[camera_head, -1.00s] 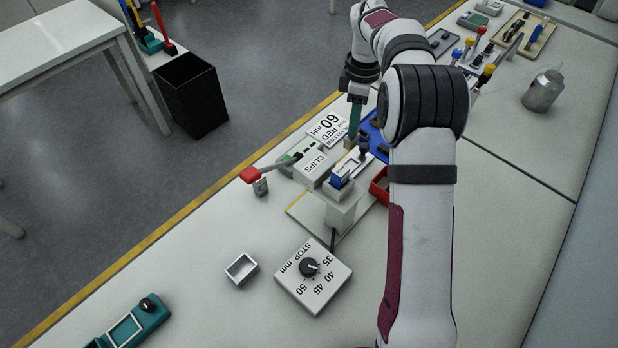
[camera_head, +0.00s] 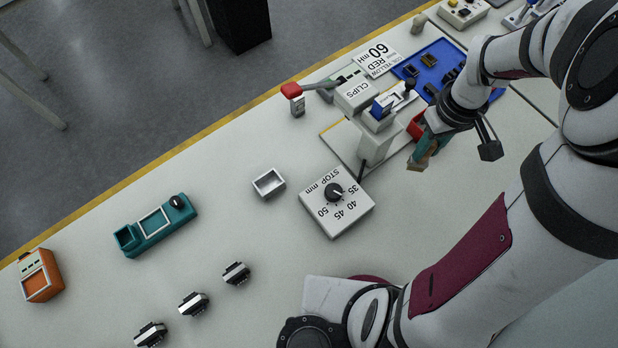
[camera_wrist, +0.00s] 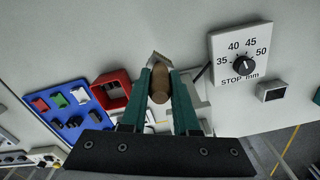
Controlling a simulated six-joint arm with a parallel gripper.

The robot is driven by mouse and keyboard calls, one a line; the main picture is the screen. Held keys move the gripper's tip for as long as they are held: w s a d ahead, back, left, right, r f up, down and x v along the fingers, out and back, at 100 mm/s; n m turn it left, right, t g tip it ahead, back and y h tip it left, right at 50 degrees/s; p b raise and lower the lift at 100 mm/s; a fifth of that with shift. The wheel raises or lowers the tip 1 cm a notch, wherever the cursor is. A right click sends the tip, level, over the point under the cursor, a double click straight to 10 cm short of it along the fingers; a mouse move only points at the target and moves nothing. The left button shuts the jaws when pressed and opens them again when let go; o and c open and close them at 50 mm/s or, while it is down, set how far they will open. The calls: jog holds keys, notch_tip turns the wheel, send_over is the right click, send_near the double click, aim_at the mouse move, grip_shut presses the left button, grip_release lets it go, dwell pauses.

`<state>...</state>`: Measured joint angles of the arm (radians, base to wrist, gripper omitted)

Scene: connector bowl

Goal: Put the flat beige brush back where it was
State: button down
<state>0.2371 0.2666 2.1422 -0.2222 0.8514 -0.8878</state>
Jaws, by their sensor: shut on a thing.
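My gripper (camera_head: 423,150) has teal fingers and is shut on the flat beige brush (camera_head: 416,164). It holds the brush to the right of the clip press, near the red bin (camera_head: 414,127), apparently above the table. In the wrist view the brush (camera_wrist: 160,86) shows as a brown rounded piece between the fingers (camera_wrist: 163,98), with a paler flat end beyond the tips. Part of the brush is hidden by the fingers. I cannot make out an empty place that belongs to the brush.
The CLIPS press (camera_head: 377,138) and STOP mm dial box (camera_head: 337,203) stand left of my gripper. A blue tray (camera_head: 425,68) with small parts lies behind. An empty small white tray (camera_head: 268,183) is farther left. Bare table lies in front of the dial box.

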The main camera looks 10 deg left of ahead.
jog(key=s+a+r+n, duration=0.2)
jog(key=a+n, duration=0.3)
jog(key=a, duration=0.4)
jog(key=s+a+r+n, duration=0.2)
jog(key=a+n, duration=0.2)
jog(key=a, duration=0.6)
jog(key=shift+n, duration=0.3)
jog(key=a+f, duration=0.3)
jog(key=s+a+f, duration=0.1)
jog(key=a+f, duration=0.6)
jog(key=a, duration=0.1)
jog(key=shift+s+a+f, duration=0.25)
jog(key=shift+s+f, duration=0.1)
jog(key=shift+s, duration=0.05)
jog(key=shift+f, duration=0.15)
jog(key=c, duration=0.7)
grip_release()
jog(key=shift+o, duration=0.2)
